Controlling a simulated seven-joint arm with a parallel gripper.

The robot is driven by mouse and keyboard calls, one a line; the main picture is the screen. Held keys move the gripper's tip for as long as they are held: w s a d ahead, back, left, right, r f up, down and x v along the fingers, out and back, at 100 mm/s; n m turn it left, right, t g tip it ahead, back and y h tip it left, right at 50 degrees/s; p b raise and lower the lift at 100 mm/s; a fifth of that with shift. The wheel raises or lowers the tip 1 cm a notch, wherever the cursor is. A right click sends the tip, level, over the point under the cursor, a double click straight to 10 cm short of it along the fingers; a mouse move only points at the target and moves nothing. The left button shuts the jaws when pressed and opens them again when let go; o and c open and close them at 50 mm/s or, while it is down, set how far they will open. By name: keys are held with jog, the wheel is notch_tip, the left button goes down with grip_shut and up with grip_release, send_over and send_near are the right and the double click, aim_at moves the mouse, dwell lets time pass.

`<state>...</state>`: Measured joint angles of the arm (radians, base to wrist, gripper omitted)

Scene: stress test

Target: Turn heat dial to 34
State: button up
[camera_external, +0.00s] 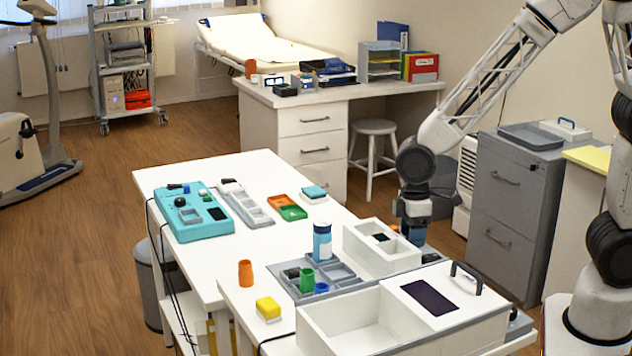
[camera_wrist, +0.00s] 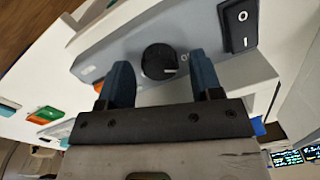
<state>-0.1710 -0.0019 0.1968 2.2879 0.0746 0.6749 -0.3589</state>
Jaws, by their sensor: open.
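The heat dial (camera_wrist: 155,60) is a round black knob with a pale pointer mark, on a grey-blue panel (camera_wrist: 205,22) in the wrist view. The mark points to the right of the picture. No number scale can be read. My gripper (camera_wrist: 161,68) is open, with one blue finger on each side of the dial. Gaps show between both fingers and the knob. In the external view my gripper (camera_external: 414,236) hangs low behind a white open box (camera_external: 378,250), and the dial is hidden there.
A black rocker switch (camera_wrist: 238,24) sits on the same panel, right of the dial. In the external view a white unit with a dark window and handle (camera_external: 440,296) stands in front of my gripper. A grey filing cabinet (camera_external: 512,215) stands to its right.

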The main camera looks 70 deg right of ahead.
jog(key=shift+f, duration=0.2)
jog(key=shift+c, duration=0.3)
jog(key=c, duration=0.9)
jog(key=shift+o, duration=0.2)
jog(key=shift+m, duration=0.4)
jog(key=m, duration=1.1)
jog(key=shift+s+t, duration=0.1)
jog(key=shift+t, duration=0.2)
